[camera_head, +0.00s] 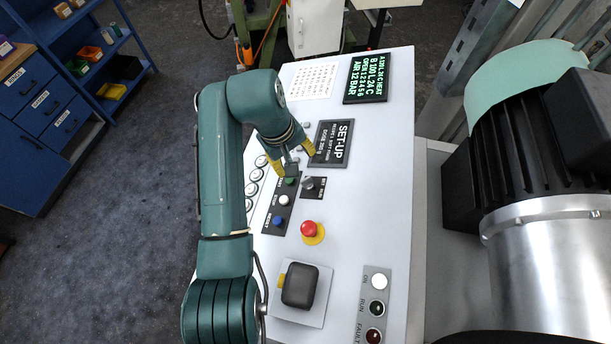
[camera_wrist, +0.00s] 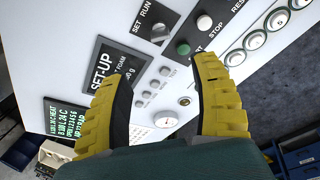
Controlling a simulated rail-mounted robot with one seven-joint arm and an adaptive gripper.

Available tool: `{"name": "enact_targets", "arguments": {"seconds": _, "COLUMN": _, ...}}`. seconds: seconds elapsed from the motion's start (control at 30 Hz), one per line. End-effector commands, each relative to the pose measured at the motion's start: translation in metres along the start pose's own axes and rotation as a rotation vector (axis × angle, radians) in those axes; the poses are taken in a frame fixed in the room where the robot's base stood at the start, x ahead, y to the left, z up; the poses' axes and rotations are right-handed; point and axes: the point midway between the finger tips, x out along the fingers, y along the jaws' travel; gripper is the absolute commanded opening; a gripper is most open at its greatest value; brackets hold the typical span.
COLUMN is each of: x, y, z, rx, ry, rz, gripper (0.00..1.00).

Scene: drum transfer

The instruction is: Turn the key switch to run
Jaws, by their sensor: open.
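The key switch (camera_head: 308,184) is a small grey knob on a black plate marked SET and RUN, on the light grey control panel (camera_head: 375,215). In the wrist view the key switch (camera_wrist: 160,33) sits at the upper middle, beyond my fingertips; I cannot tell which mark it points at. My gripper (camera_head: 293,157) is open and empty, over the panel just above the switch in the head view, near the SET-UP display (camera_head: 331,143). In the wrist view its two yellow fingers (camera_wrist: 164,68) stand wide apart, with nothing between them, and apart from the switch.
Beside the switch is a button strip with green (camera_head: 290,181), white (camera_head: 284,200) and blue (camera_head: 278,220) buttons. A red emergency stop (camera_head: 309,229) and a dark box (camera_head: 300,286) lie lower on the panel. A large motor (camera_head: 540,140) stands to the right.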

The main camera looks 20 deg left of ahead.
Motion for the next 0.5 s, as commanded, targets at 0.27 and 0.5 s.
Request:
{"name": "enact_targets", "arguments": {"seconds": 0.27, "x": 0.067, "y": -0.001, "z": 0.003, "rx": 0.001, "ry": -0.008, "rz": -0.006, "gripper": 0.63}}
{"name": "enact_targets", "arguments": {"seconds": 0.5, "x": 0.121, "y": -0.001, "z": 0.002, "rx": 0.001, "ry": -0.005, "rz": -0.004, "gripper": 0.63}}
